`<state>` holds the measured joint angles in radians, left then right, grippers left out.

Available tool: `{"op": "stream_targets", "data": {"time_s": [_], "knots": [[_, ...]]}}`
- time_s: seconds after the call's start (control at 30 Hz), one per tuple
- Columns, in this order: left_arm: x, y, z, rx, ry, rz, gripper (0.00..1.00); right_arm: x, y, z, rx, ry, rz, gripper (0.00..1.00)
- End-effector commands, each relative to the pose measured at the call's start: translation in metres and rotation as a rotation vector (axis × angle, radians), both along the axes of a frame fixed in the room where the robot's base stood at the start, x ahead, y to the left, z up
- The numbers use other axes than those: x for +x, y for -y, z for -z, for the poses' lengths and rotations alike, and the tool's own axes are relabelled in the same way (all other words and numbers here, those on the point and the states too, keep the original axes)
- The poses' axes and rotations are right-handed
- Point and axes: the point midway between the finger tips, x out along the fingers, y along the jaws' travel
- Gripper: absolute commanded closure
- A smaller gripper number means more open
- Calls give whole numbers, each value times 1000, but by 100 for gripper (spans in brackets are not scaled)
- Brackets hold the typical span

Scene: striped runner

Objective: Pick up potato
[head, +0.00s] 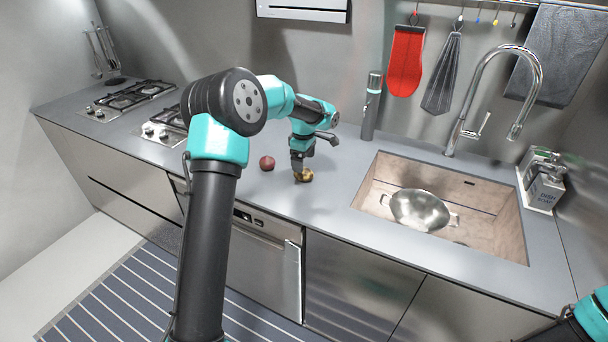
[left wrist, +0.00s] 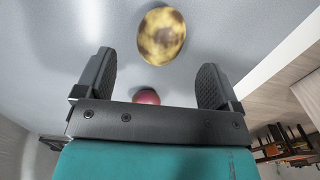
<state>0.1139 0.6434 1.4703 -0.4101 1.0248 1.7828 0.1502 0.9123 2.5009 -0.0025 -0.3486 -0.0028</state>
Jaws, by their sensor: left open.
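The potato (head: 306,176) is yellow-brown with dark patches and lies on the grey counter, left of the sink. It also shows in the left wrist view (left wrist: 162,36), a little beyond the fingertips and between their lines. A dark red round vegetable (head: 267,163) lies to its left on the counter; in the left wrist view (left wrist: 147,96) it shows between the fingers, partly hidden by the gripper's base. My left gripper (head: 298,172) is open and empty, pointing down right beside the potato. Whether it touches the potato cannot be told. My right gripper is out of view.
A sink (head: 372,199) holding a metal pot (head: 420,210) lies to the right, with a tall faucet (head: 476,88) behind it. A dark cylinder (head: 371,106) stands behind the potato. Gas burners (head: 130,97) are at the left. The counter around the potato is mostly clear.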

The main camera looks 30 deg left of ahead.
Motion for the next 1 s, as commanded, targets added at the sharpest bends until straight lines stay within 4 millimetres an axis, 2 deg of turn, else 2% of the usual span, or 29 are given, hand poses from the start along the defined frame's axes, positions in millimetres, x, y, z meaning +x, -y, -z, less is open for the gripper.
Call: {"op": "stream_targets", "data": {"time_s": [0.4,0.93,1.0], "knots": [[0,2,48,0,-2,0,12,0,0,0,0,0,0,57],[0,2,50,0,-1,0,12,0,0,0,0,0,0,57],[0,2,50,0,-1,0,19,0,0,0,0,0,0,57]]}}
